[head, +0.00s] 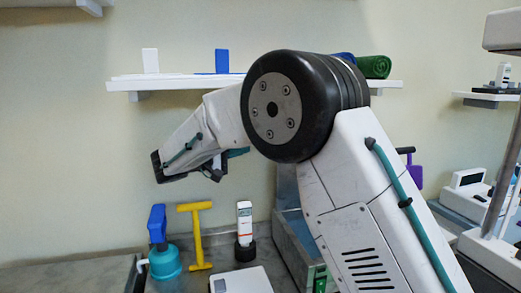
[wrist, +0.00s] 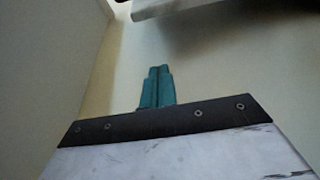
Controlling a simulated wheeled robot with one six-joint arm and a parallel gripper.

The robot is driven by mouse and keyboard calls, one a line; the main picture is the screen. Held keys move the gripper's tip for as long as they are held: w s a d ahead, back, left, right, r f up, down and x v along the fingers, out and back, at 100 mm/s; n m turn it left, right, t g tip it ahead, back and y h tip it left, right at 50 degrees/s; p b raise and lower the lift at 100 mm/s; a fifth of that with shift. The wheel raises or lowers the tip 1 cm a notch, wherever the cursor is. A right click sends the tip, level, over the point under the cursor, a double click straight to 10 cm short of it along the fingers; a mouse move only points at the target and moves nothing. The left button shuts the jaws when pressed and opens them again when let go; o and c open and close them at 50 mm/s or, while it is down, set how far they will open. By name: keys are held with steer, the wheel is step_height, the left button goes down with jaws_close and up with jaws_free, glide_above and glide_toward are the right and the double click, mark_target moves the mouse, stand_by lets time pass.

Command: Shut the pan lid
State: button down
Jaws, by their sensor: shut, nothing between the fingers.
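My gripper (wrist: 158,72) shows in the wrist view as two teal fingers pressed together, with nothing between them. It points at a bare pale wall. In the head view my arm reaches up and left, and the fingers are hard to make out. A grey metal pan-like box (head: 296,243) stands on the counter, right of the middle, partly behind my arm. An upright grey panel (head: 287,186) behind it looks like its raised lid; my arm hides much of it. My gripper is above and left of this box, apart from it.
A wall shelf (head: 180,83) holds a white block, a blue block and a green roll (head: 374,67). On the counter stand a blue-and-teal pump bottle (head: 163,245), a yellow T-shaped tool (head: 197,235), a white bottle (head: 244,222) and a white device (head: 242,281).

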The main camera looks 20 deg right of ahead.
steer(key=s+d, duration=0.1)
steer(key=d, duration=0.8)
steer(key=shift+s+d, duration=0.1)
steer(key=shift+d, duration=0.05)
